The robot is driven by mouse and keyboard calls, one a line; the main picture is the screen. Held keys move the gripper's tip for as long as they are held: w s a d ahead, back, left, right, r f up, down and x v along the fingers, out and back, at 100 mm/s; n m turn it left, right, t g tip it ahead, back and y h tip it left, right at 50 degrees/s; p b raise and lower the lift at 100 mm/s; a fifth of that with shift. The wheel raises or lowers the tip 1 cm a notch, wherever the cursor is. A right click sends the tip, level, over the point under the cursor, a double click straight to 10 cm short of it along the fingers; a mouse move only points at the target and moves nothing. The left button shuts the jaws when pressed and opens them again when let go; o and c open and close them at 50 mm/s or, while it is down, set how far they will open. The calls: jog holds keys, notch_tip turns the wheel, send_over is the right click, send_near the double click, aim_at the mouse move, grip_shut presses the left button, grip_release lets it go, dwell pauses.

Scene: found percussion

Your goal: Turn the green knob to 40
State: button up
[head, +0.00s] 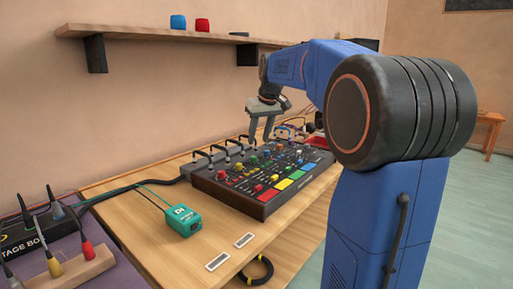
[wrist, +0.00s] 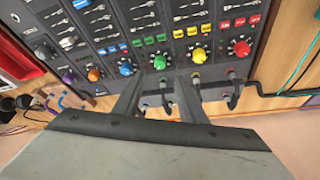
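The dark control panel (head: 228,190) lies on the wooden bench, with rows of small coloured knobs. In the head view, my gripper (head: 261,137) hangs above the panel's back edge.
Several cable plugs (head: 218,152) stand along the panel's back edge, close under my gripper. A teal box (head: 183,219) sits on the bench to the left. A shelf (head: 160,34) runs along the wall above. The bench front is mostly clear.

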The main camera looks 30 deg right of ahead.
jog(key=v, duration=0.8)
jog(key=shift+s+r, duration=0.15)
jog(key=shift+r, duration=0.05)
jog(key=shift+s, duration=0.1)
